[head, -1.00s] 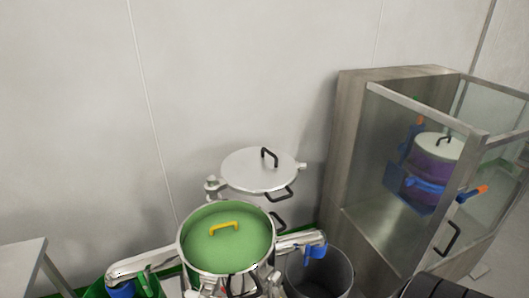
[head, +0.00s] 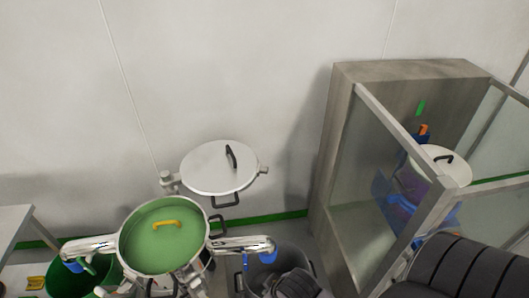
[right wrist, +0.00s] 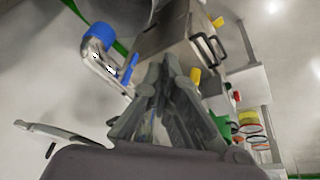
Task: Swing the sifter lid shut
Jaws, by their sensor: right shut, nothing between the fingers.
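The sifter (head: 122,236) stands low in the head view, a round steel body with a green screen (head: 150,245) bearing a yellow handle. Its pale round lid (head: 205,167) is swung open behind the screen, on a hinge post (head: 169,181) at its left. The lid has a black handle on top and a black grip (head: 225,202) on its front rim. My right gripper (head: 296,284) is at the bottom edge, right of the sifter and apart from the lid. In the right wrist view its fingers (right wrist: 158,75) are together and empty. My left gripper is out of view.
Steel outlets stick out on both sides of the sifter, over a green bin (head: 75,281) at left and a grey bin (head: 262,268) at right. A glass-sided steel cabinet (head: 345,160) with a lidded purple vessel stands at right. A pale wall lies behind.

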